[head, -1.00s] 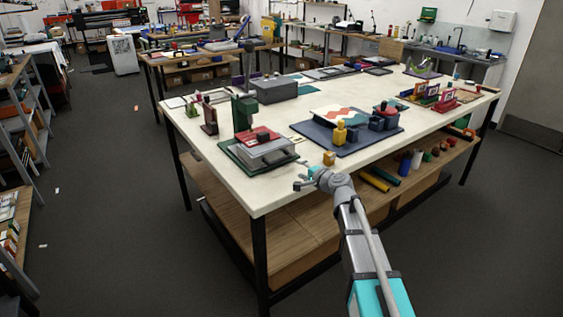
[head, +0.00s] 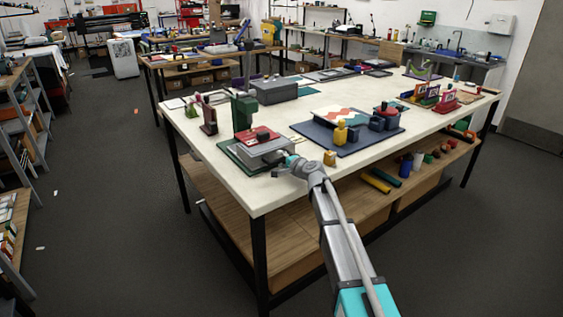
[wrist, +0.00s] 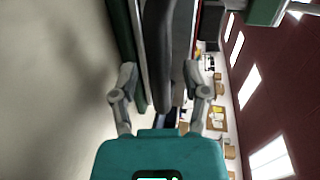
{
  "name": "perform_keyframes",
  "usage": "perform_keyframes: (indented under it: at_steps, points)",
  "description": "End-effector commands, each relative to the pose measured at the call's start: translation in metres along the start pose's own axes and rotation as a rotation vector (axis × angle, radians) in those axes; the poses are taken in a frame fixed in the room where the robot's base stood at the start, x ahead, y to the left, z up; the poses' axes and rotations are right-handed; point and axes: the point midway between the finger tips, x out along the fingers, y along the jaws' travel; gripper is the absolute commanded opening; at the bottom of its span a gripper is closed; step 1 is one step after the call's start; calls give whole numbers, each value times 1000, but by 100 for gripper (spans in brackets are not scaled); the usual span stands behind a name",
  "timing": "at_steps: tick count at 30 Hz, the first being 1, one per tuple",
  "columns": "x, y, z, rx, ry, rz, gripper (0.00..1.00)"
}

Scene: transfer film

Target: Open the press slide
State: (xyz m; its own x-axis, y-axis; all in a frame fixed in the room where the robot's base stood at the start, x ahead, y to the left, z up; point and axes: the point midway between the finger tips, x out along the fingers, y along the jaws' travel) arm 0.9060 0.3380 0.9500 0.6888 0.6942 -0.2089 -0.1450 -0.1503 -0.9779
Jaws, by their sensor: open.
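The press stands at the near left of the table, with a green base and post (head: 243,112), a red upper part (head: 257,135) and a grey slide (head: 266,154) facing me. My gripper (head: 283,165) is at the slide's near right side. In the wrist view my gripper (wrist: 163,90) is open, with one finger on each side of a dark grey rounded bar (wrist: 163,50) that looks like the slide's handle. I cannot tell if either finger touches it. In the head view my gripper hides the handle.
A grey box (head: 273,90) stands behind the press. The pale tabletop (head: 232,188) is bare at the front left corner.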

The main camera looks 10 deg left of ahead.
Motion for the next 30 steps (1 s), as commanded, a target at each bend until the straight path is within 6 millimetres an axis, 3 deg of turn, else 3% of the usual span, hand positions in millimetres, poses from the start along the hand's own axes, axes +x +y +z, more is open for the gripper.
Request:
perform_keyframes:
  at_steps: [10,20,30]
  points:
    - [2,0,0,0,0,0,60]
    - [2,0,0,0,0,0,0]
    - [-3,1,0,0,0,0,0]
